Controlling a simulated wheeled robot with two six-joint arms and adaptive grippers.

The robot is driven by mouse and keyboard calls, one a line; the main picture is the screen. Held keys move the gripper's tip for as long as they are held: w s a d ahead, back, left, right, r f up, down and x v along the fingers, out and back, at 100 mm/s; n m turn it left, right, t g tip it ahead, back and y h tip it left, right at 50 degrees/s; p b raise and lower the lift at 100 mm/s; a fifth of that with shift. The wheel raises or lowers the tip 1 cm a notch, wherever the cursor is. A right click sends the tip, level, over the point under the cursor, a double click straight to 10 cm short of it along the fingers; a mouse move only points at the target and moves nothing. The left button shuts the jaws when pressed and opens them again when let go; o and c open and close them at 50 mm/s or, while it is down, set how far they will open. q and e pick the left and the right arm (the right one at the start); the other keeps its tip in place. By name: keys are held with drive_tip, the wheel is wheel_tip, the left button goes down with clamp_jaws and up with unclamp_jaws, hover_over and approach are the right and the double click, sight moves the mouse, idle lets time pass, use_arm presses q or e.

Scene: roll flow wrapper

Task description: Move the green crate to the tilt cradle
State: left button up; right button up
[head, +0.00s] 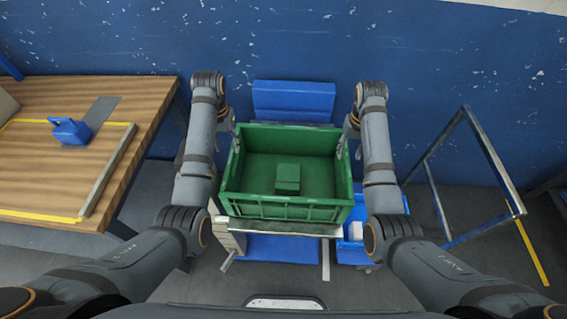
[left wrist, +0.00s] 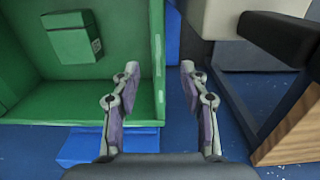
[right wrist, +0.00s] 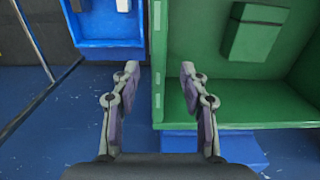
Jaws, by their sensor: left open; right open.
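The green crate (head: 325,211) stands upright in the middle of the head view, with a small green box (head: 288,178) inside. My left gripper (head: 236,138) is open at the crate's left wall, and my right gripper (head: 347,138) is open at its right wall. In the left wrist view the crate wall (left wrist: 157,60) runs between the open fingers (left wrist: 160,85). In the right wrist view the opposite wall (right wrist: 158,60) lies between the open fingers (right wrist: 160,85). Neither gripper is closed on it. I cannot tell for sure which part is the tilt cradle.
A blue panel (head: 293,98) stands behind the crate. A wooden table (head: 60,185) with a blue object (head: 70,131) is at the left. A metal frame (head: 485,140) stands at the right. A blue bin (head: 353,250) sits low at the crate's right.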

sight(232, 164)
use_arm(q)
drive_tip(key=shift+w, duration=0.1)
use_arm(e)
drive_tip(key=shift+w, duration=0.1)
use_arm(q)
drive_tip(key=shift+s+d+r, duration=0.15)
drive_tip(key=shift+s+r, duration=0.15)
drive_tip(key=shift+s, duration=0.25)
use_arm(e)
drive_tip(key=shift+s+d+r, duration=0.2)
drive_tip(key=shift+s, duration=0.35)
use_arm(q)
drive_tip(key=f, duration=1)
drive_tip(key=shift+w+f, duration=0.2)
drive_tip(key=shift+f, duration=0.15)
use_arm(e)
drive_tip(key=f, duration=1)
drive_tip(key=shift+w+a+f, duration=0.1)
drive_tip(key=shift+w+f, duration=0.1)
drive_tip(key=shift+f, duration=0.1)
use_arm(q)
clamp_jaws()
use_arm(e)
clamp_jaws()
use_arm(q)
drive_tip(key=shift+r, duration=0.1)
use_arm(e)
drive_tip(key=shift+r, duration=0.1)
